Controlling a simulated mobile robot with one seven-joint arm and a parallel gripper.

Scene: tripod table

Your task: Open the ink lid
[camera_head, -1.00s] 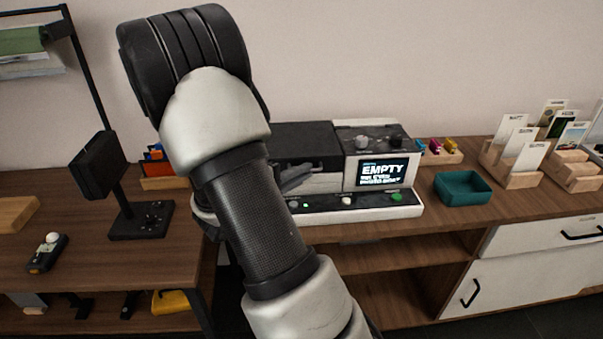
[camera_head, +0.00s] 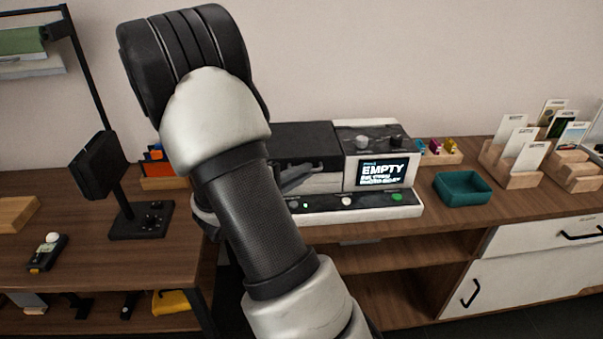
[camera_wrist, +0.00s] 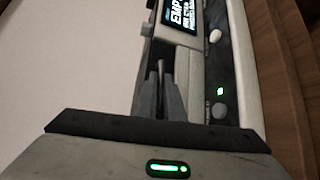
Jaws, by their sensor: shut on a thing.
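The printer-like machine (camera_head: 330,217) stands on the wooden counter, partly behind my arm. Its screen block (camera_head: 381,172) reads EMPTY, and a dark cover (camera_head: 300,137) sits to the left of it. My gripper (camera_head: 318,172) reaches in at the machine's front, just left of the screen. In the wrist view my gripper (camera_wrist: 163,70) has its fingers close together on a thin part beside the screen block (camera_wrist: 180,22), which I take as the ink lid's edge. The exact contact is hidden between the fingers. The lid does not look raised.
A teal tray (camera_head: 462,189) sits right of the machine, with a wooden holder of small coloured pieces (camera_head: 440,152) behind it. Wooden card stands (camera_head: 515,170) are farther right. A black stand with a screen (camera_head: 103,165) is at the left. A wall closes the back.

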